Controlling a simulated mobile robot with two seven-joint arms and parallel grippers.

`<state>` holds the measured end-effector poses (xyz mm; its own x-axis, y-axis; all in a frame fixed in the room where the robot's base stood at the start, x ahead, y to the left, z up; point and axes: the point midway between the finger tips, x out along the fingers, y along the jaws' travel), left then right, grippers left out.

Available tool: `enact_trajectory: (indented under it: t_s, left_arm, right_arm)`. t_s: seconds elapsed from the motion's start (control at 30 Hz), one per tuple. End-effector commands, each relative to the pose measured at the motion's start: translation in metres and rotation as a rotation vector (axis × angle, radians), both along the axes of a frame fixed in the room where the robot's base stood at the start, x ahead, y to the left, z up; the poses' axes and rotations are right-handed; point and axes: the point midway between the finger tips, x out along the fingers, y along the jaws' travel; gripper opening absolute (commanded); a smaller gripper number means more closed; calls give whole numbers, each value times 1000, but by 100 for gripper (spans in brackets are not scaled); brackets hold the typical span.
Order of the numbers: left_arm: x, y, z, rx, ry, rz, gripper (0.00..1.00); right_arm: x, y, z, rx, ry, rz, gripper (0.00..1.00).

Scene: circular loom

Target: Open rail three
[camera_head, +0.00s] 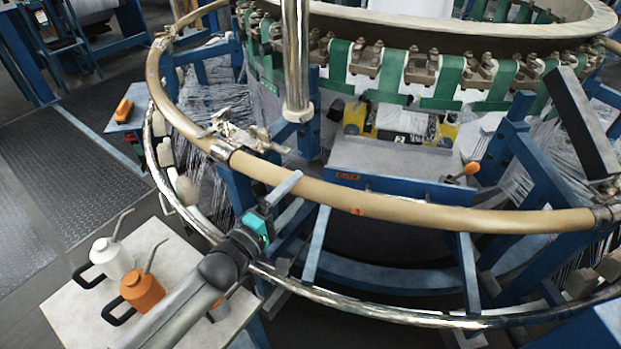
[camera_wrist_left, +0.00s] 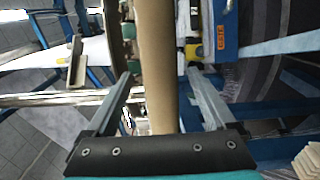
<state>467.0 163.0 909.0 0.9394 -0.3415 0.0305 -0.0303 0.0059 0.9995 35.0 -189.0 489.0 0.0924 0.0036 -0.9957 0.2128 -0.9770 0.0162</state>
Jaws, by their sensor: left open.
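A tan curved rail (camera_head: 400,212) runs around the front of the loom, with a small orange mark on its front. It looks continuous between a metal joint with a latch at the left (camera_head: 232,147) and a joint at the far right (camera_head: 604,216). My left gripper (camera_head: 287,187) is at the rail, to the right of the left joint. In the left wrist view the rail (camera_wrist_left: 158,60) passes between the two spread fingers of my left gripper (camera_wrist_left: 163,82), with gaps on both sides. I cannot tell how deep the rail sits between them. My right gripper is not in view.
A chrome lower ring (camera_head: 380,314) curves below the rail. A vertical chrome pole (camera_head: 296,60) stands behind it. A side table (camera_head: 75,305) holds a white can (camera_head: 112,260) and an orange can (camera_head: 143,291). A dark panel (camera_head: 582,120) stands at the right. Floor is clear at the left.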

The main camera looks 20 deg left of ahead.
Motion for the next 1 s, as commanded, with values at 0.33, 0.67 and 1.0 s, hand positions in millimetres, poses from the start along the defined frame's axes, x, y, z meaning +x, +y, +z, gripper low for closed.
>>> enact_trajectory:
  t_s: [0.33, 0.67, 1.0]
  left_arm:
    - [47, -17, 1, 1, -1, 0, 89]
    - [60, -22, 2, 1, 0, 0, 89]
    - [59, -22, 2, 0, 0, 0, 72]
  right_arm:
    - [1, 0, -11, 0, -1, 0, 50]
    - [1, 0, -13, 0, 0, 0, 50]
    - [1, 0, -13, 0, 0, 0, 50]
